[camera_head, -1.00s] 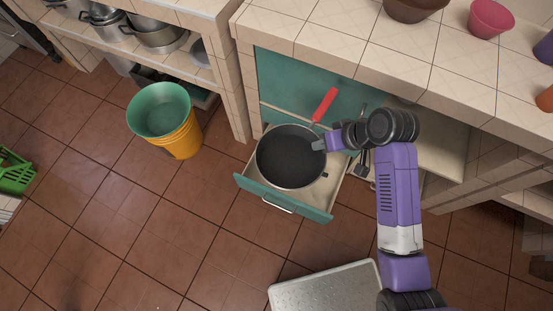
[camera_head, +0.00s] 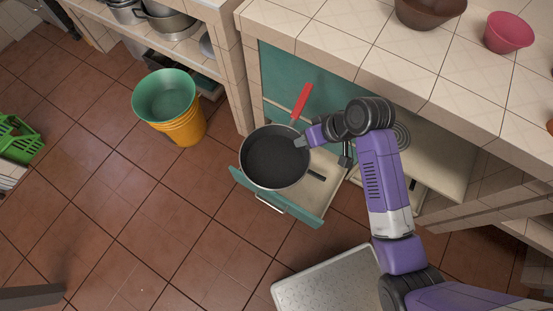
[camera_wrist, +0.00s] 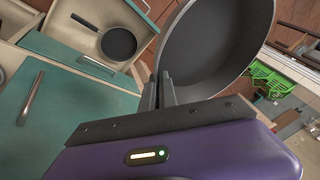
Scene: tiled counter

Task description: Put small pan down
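A dark pan (camera_head: 272,162) with a red handle (camera_head: 303,102) is held over the open teal drawer (camera_head: 305,212). My gripper (camera_head: 301,142) is shut on the pan's right rim. In the wrist view, my gripper's fingers (camera_wrist: 163,90) pinch the rim of this pan (camera_wrist: 212,45), which looks raised. Another dark pan with a dark handle (camera_wrist: 119,44) lies in the drawer below. In the head view, only a dark handle-like piece (camera_head: 316,176) of it shows; the held pan hides the rest. I cannot tell which pan is the small one.
The tiled counter (camera_head: 375,52) runs behind the drawer, with a brown bowl (camera_head: 430,10) and a pink bowl (camera_head: 509,33). Stacked green and yellow buckets (camera_head: 168,105) stand on the floor at left. A shelf with metal pots (camera_head: 168,22) is at upper left.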

